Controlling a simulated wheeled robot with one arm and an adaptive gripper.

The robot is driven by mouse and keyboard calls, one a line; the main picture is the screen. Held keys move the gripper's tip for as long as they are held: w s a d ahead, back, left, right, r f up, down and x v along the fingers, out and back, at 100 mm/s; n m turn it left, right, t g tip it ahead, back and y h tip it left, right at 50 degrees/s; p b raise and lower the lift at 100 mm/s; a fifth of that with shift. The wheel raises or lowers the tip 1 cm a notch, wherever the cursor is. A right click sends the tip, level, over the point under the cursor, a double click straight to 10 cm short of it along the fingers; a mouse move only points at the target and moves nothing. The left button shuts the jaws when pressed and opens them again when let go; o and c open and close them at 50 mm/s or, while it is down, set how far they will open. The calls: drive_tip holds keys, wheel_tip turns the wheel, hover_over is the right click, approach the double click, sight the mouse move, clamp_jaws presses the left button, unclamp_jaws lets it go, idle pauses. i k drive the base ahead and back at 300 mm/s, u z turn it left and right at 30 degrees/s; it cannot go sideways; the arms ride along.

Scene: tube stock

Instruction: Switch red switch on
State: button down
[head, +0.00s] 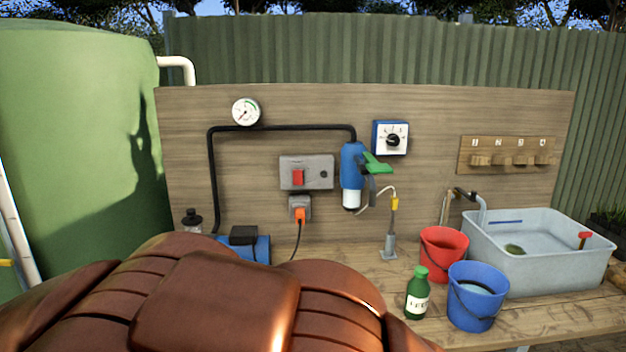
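The red switch (298,177) sits on the left part of a grey box (318,172) on the wooden back panel. A small dark round part is at the right of the same box. I cannot tell from this view whether the switch is on or off. A large copper-brown segmented shape fills the bottom left and middle of the view, in front of the bench; it seems to be part of my own body. My gripper is not in view.
Below the box, an orange plug (300,215) sits in a grey socket. A blue filter (352,175) with a green lever hangs to the right. Red bucket (442,268), blue bucket (478,310), green bottle (417,285) and grey basin (545,270) stand on the bench's right side.

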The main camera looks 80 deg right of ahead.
sight(297, 173)
drive_tip(key=u, duration=0.05)
drive_tip(key=k, duration=0.45)
drive_tip(key=z, duration=1.05)
